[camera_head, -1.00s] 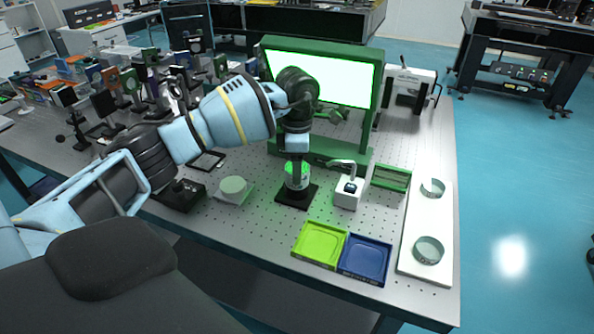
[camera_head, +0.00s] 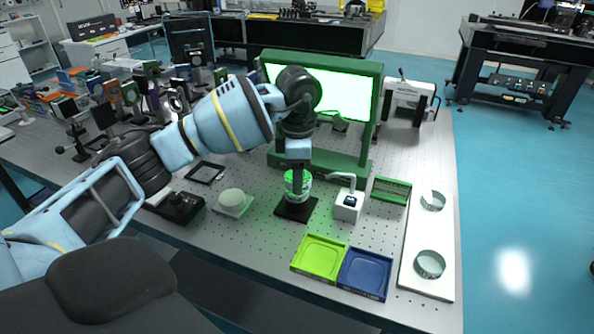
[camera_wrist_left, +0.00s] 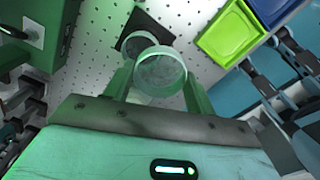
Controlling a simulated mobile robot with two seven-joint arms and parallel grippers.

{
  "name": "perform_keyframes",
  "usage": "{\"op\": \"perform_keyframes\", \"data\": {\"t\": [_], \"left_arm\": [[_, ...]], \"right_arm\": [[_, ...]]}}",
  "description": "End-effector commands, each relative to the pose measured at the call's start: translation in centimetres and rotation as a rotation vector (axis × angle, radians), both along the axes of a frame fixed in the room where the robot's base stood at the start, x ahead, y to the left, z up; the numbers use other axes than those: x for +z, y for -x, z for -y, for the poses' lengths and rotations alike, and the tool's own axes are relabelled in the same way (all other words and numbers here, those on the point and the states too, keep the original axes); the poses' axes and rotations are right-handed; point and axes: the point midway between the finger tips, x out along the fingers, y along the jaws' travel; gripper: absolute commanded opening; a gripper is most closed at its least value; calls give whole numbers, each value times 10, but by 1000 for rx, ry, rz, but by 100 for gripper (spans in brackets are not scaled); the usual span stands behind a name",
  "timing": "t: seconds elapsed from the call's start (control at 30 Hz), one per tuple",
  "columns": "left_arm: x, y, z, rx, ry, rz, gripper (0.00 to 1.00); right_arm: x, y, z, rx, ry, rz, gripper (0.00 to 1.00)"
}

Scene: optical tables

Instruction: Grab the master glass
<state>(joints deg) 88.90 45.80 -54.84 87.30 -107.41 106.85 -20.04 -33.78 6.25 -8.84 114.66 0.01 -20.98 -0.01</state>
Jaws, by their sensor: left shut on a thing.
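The master glass appears to be the clear round glass (camera_head: 297,187), tinted green, at the black square stand (camera_head: 293,209) in front of the green-framed lit screen. My left gripper (camera_head: 298,177) points straight down and is shut on it. In the left wrist view the round glass (camera_wrist_left: 160,71) sits between the two fingers, and the black stand (camera_wrist_left: 143,32) shows partly behind it. I cannot tell whether the glass touches the stand. My right gripper is not in view.
A white block with a curved arm (camera_head: 347,205) stands close right of the stand. A lime tray (camera_head: 319,258) and a blue tray (camera_head: 364,274) lie in front. The green screen frame (camera_head: 373,130) rises behind. A pale disc on a plate (camera_head: 232,203) lies left.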

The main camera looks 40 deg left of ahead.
Motion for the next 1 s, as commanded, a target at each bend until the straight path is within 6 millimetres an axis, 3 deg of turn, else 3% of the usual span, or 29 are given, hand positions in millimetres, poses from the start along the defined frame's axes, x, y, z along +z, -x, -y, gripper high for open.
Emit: {"op": "perform_keyframes", "data": {"t": [0.5, 0.7, 1.0], "left_arm": [[11, 80, 72, -3, 1, 3, 24], [13, 94, 84, 0, 1, 3, 24], [13, 98, 87, -7, 0, 3, 24]], "right_arm": [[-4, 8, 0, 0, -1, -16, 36], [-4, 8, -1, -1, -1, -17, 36], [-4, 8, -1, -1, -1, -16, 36]]}}
